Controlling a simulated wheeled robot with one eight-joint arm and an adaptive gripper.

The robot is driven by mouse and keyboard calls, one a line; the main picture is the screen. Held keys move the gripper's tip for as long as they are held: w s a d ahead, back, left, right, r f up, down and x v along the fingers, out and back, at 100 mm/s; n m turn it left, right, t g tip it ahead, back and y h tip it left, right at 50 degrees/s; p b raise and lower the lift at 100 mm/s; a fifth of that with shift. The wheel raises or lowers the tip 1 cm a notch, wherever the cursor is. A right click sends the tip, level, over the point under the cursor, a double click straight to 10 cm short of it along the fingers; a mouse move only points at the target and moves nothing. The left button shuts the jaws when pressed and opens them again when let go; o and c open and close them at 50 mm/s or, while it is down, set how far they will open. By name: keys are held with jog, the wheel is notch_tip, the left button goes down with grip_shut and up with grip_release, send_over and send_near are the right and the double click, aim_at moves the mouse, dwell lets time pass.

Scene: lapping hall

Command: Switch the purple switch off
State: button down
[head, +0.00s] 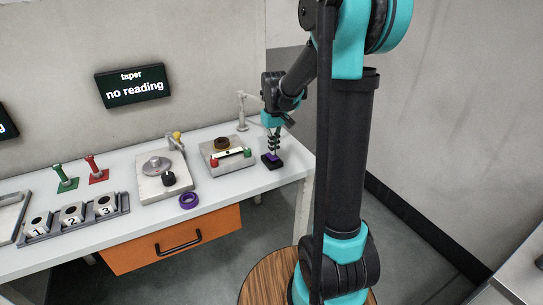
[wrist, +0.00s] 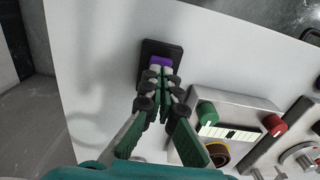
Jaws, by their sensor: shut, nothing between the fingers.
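The purple switch (head: 272,157) sits on a dark base (head: 272,164) near the right end of the white table. It also shows in the wrist view (wrist: 161,61), on its black base plate (wrist: 150,48). My gripper (head: 273,149) points down at it in the head view, with the fingers shut and empty. In the wrist view the fingertips (wrist: 157,72) are right at the near edge of the purple part and hide some of it. I cannot tell whether they touch it, or which way the switch is tipped.
Left of the switch is a grey unit with a green knob (wrist: 208,112), a red knob (wrist: 274,124) and a scale. A purple ring (head: 189,200) lies at the table's front edge. A slim grey stand (head: 241,112) rises behind. A sign (head: 133,86) reads "taper no reading".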

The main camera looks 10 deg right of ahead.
aim_at(274, 157)
jog(key=shift+f, duration=1.1)
dwell(0.8)
jog(key=shift+r, duration=3.5)
